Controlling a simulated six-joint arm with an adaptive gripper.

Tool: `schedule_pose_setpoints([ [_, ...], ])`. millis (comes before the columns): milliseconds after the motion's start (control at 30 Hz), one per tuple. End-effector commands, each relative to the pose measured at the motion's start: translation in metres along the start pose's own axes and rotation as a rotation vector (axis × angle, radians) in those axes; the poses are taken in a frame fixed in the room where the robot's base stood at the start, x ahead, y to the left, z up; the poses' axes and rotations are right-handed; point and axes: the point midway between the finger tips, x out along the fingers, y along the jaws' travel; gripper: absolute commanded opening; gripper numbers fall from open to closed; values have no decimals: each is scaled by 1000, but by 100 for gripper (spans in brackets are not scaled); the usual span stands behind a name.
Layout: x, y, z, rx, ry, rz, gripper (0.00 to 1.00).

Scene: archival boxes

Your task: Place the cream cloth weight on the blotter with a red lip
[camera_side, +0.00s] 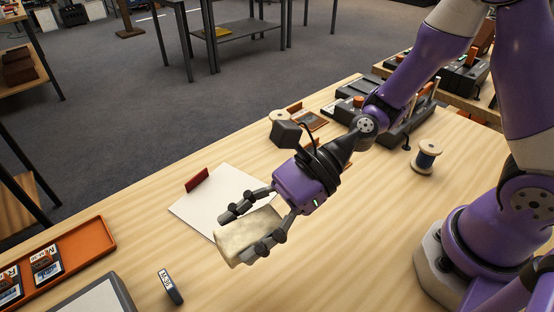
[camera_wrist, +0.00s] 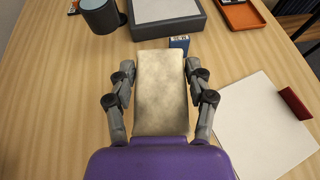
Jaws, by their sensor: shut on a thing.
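The cream cloth weight (camera_side: 248,236) is a pale, slightly mottled block held between the fingers of my gripper (camera_side: 252,228). In the wrist view the weight (camera_wrist: 161,92) lies lengthwise between both fingers of my gripper (camera_wrist: 160,88). The blotter with a red lip (camera_side: 202,206) is a white sheet on the table with an upright dark red strip at its far edge. In the side view my gripper and the weight overlap its near corner. In the wrist view the blotter (camera_wrist: 262,130) is to the right of the weight, apart from it. The height of the weight above the table is hard to tell.
A small labelled block (camera_side: 171,287) stands near the front of the wooden table. An orange tray (camera_side: 98,238) with labelled cartridges is at left, beside a grey box (camera_side: 122,292). A dark cup (camera_wrist: 102,14) shows in the wrist view. Thread spools (camera_side: 426,158) and dark devices stand at right.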

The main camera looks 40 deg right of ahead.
Motion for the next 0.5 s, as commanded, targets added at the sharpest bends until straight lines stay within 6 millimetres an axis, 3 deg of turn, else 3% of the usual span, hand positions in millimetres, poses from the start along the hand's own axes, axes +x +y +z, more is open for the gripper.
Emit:
schedule_pose_setpoints([
  [100, 10, -30, 19, 41, -6, -129, 2],
  [267, 13, -52, 28, 80, -3, -207, 2],
  [500, 6, -100, -7, 95, -1, -222, 2],
])
